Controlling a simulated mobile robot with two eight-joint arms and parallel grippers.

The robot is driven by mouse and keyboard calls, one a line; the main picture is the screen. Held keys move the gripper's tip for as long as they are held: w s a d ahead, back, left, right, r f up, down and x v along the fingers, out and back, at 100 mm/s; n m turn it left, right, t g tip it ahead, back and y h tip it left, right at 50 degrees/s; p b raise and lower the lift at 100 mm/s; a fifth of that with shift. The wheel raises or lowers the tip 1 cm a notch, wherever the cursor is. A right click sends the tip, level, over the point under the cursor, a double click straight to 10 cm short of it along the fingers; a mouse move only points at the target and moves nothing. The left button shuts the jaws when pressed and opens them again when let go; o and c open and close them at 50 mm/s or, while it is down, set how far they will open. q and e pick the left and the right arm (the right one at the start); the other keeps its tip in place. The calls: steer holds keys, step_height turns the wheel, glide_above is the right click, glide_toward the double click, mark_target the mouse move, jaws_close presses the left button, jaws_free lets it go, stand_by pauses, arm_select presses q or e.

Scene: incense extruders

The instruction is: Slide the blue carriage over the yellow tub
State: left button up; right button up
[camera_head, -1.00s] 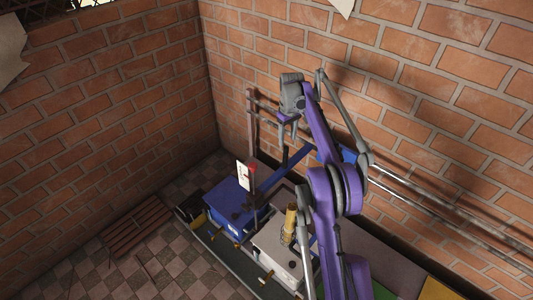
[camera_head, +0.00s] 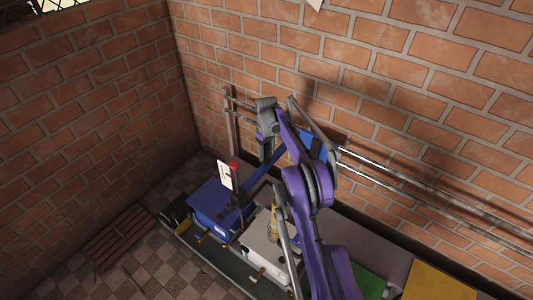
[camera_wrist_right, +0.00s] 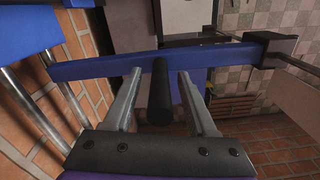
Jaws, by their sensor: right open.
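The blue carriage (camera_head: 312,143) sits on metal rails along the brick wall, and its long blue bar reaches out over the blue and pale tubs. In the right wrist view the blue bar (camera_wrist_right: 100,68) crosses the picture, with a black handle (camera_wrist_right: 159,100) sticking out of it. My right gripper (camera_head: 267,152) is open at the bar; in the wrist view its fingers (camera_wrist_right: 160,92) stand on either side of the handle, with a gap at each side. The yellow tub (camera_head: 440,283) is at the lower right, partly cut off by the frame. My left gripper is out of view.
A row of tubs runs below the rails (camera_head: 420,196): a blue tub (camera_head: 210,203), a pale one (camera_head: 258,246) with a brass cylinder (camera_head: 273,226), and a green one (camera_head: 372,284). A red-knobbed lever (camera_head: 233,164) and white card stand by the blue tub. A slatted wooden piece (camera_head: 120,235) lies on the floor.

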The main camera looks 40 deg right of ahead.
steer(key=shift+c, duration=0.4)
jaws_close()
stand_by(1.1)
